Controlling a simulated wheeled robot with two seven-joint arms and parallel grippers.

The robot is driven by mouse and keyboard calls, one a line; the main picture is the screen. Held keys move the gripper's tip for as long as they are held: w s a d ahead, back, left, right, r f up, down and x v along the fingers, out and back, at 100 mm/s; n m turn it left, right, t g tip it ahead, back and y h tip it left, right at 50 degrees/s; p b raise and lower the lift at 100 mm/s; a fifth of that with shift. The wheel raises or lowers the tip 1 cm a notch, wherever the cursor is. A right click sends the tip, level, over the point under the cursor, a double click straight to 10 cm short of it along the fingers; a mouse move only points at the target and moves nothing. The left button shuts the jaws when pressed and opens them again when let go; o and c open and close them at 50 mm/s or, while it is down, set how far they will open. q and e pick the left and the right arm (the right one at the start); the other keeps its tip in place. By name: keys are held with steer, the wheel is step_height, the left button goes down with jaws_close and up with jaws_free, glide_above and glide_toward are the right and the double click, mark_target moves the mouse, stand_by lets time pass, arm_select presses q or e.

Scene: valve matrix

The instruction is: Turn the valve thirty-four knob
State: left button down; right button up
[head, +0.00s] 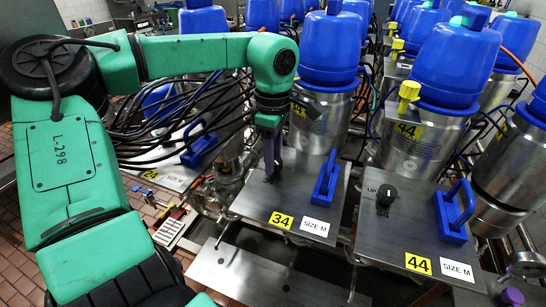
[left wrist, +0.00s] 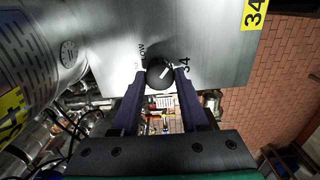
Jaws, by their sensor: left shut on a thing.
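The valve 34 plate is a flat metal panel (head: 250,205) with a yellow "34" label (head: 281,221) and a "SIZE M" label. In the left wrist view the round black valve 34 knob (left wrist: 159,74) with a white pointer mark sits on this plate, between the printed words "LOW" and "34". My left gripper (head: 271,174) reaches down onto the plate, its dark fingers on either side of the knob and shut on it. In the head view the fingers largely hide the knob. My right gripper is not in view.
A blue handle (head: 325,178) stands on the same plate, right of my gripper. The valve 44 plate (head: 400,225) to the right carries its own black knob (head: 387,194) and blue handle (head: 455,212). Steel cylinders with blue caps (head: 330,48) stand behind. Black hoses hang at left.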

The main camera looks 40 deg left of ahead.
arm_select(q)
steer(key=m, duration=0.5)
steer(key=shift+w+m, duration=0.1)
steer(key=shift+m, duration=2.4)
steer(key=shift+c, duration=2.1)
jaws_free()
steer(key=shift+d, duration=0.1)
